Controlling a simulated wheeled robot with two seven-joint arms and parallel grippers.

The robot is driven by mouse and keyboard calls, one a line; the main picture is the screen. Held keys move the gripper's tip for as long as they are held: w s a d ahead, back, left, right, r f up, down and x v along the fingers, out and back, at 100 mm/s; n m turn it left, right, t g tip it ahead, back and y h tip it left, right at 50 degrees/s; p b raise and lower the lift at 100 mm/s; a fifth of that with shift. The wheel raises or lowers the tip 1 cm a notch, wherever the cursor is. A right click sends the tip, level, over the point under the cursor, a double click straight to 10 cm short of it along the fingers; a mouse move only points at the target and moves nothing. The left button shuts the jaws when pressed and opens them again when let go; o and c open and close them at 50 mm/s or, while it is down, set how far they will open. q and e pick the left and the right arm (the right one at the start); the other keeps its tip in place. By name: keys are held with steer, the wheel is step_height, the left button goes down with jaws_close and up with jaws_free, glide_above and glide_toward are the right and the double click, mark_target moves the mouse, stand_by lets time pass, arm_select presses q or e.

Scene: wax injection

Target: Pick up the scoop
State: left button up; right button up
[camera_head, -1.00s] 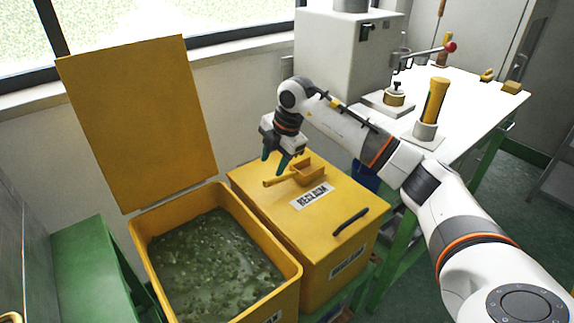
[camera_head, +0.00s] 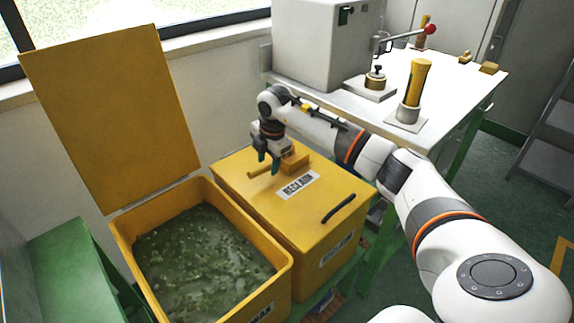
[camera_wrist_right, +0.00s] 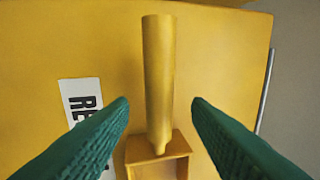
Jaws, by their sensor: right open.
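The yellow scoop lies on top of the closed yellow box labelled RECLAIM (camera_head: 295,226). Its box-shaped head (camera_head: 295,163) and its handle (camera_head: 259,172) show in the head view. In the right wrist view the scoop's handle (camera_wrist_right: 158,75) stands between the two fingers, with the head below it. My right gripper (camera_head: 268,160) is just above the scoop. Its green fingers (camera_wrist_right: 160,110) are open, one on each side of the handle, with a gap on both sides. My left gripper is out of view.
An open yellow bin (camera_head: 284,274) with greenish granular contents stands left of the closed box, its lid (camera_head: 110,115) raised. A black handle (camera_head: 338,208) lies on the closed box's lid. A white table (camera_head: 445,85) holds a machine (camera_head: 315,45) and a yellow cylinder (camera_head: 417,82).

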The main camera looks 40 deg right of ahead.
mark_target(268, 165)
steer(key=f, duration=0.2)
steer(key=shift+w+f, duration=0.2)
steer(key=shift+f, duration=0.3)
jaws_close()
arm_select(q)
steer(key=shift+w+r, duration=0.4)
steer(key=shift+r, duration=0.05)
